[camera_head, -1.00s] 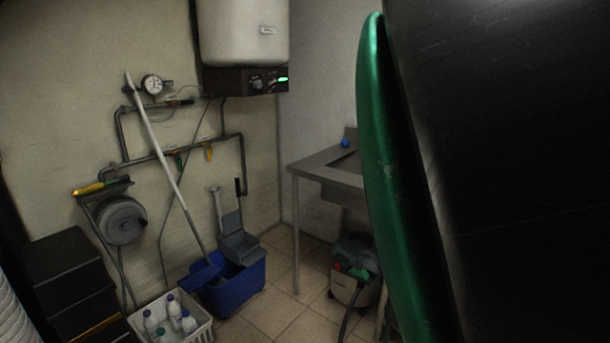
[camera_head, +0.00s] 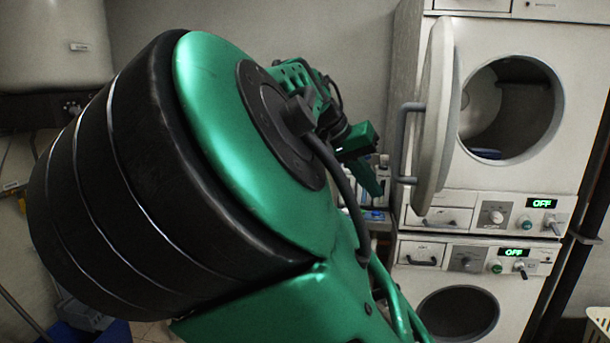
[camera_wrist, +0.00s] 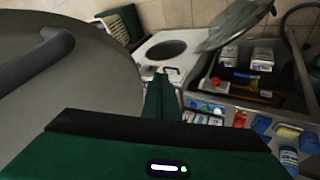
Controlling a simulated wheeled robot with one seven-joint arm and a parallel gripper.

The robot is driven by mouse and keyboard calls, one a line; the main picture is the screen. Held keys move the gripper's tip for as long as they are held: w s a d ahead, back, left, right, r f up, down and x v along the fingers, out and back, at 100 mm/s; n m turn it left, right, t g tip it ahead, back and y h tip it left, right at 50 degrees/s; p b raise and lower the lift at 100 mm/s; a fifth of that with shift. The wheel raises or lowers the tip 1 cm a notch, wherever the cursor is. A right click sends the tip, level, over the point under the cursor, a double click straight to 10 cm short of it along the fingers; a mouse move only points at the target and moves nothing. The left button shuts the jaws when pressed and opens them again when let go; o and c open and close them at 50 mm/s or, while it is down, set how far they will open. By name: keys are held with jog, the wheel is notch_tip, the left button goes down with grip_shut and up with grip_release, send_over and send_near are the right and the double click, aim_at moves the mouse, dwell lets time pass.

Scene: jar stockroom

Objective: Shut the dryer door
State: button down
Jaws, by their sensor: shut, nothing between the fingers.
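The upper white dryer (camera_head: 525,178) has its round opening bare, with something blue inside. Its round grey door (camera_head: 437,120) stands swung open at the left of the opening, nearly edge-on in the head view. The door's bar handle (camera_head: 404,142) is on its left-facing outer side. My green gripper (camera_head: 374,184) is just left of the handle in that picture; the depth between them is unclear. In the wrist view, my gripper (camera_wrist: 161,100) is shut and empty, and the door (camera_wrist: 90,100) with its handle (camera_wrist: 36,58) fills the left side, apart from the fingers.
A second white machine (camera_head: 520,290) stands below the dryer, its round opening dark. In the wrist view, a metal surface (camera_wrist: 225,124) holding several bottles and boxes lies at the right. My arm hides much of the head view. A dark post (camera_head: 575,240) stands at the right.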

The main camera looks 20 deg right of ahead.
jog(key=s+d+f, duration=0.3)
jog(key=d, duration=0.2)
jog(key=shift+s, duration=0.1)
dwell(0.4)
